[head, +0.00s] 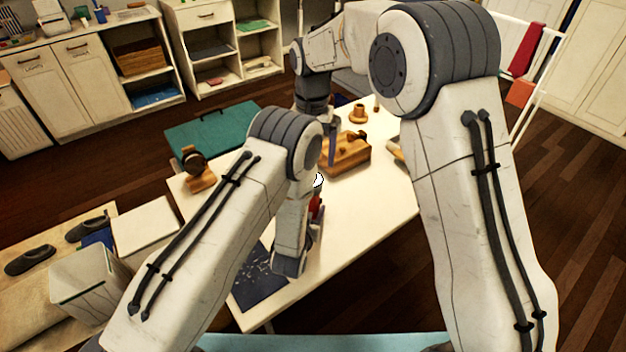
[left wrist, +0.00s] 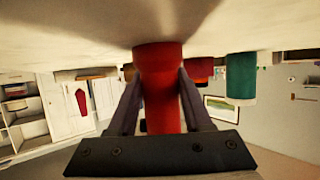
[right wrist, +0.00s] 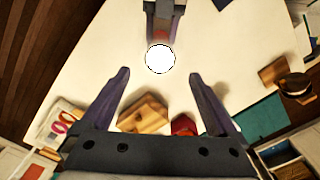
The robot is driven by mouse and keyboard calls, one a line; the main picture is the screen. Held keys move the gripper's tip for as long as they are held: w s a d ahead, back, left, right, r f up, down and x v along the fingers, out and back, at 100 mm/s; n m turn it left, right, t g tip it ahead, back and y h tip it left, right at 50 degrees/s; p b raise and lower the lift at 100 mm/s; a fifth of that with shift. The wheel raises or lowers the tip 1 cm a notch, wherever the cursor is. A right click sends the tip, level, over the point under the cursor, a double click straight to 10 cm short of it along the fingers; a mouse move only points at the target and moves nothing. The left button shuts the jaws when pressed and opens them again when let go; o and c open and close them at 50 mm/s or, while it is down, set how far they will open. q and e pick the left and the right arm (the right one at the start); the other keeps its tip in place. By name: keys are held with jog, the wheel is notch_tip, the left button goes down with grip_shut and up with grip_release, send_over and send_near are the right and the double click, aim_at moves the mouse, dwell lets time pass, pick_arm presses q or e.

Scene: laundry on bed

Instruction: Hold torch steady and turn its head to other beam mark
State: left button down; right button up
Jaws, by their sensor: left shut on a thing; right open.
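The torch has a red body (head: 317,207) and a round white lens (head: 318,180). My left gripper (left wrist: 157,82) is shut on the red body (left wrist: 158,100), one finger on each side. In the right wrist view the lens (right wrist: 160,58) faces the camera as a bright white disc, with the left gripper behind it. My right gripper (right wrist: 159,74) is open, its fingers spread to either side below the lens in that view and apart from it. In the head view my right gripper (head: 326,150) hangs above the table, partly hidden. The beam marks cannot be made out.
A wooden block with knobs (head: 345,153) stands on the white table (head: 370,215). A small wooden piece (head: 358,113), a wooden stand with a dark ring (head: 197,170), a teal mat (head: 213,132) and a dark patterned sheet (head: 258,287) lie around. The right front tabletop is clear.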

notch_tip(320, 180, down, 9)
jog(key=shift+r, duration=0.1)
dwell(0.3)
jog(key=c, duration=1.4)
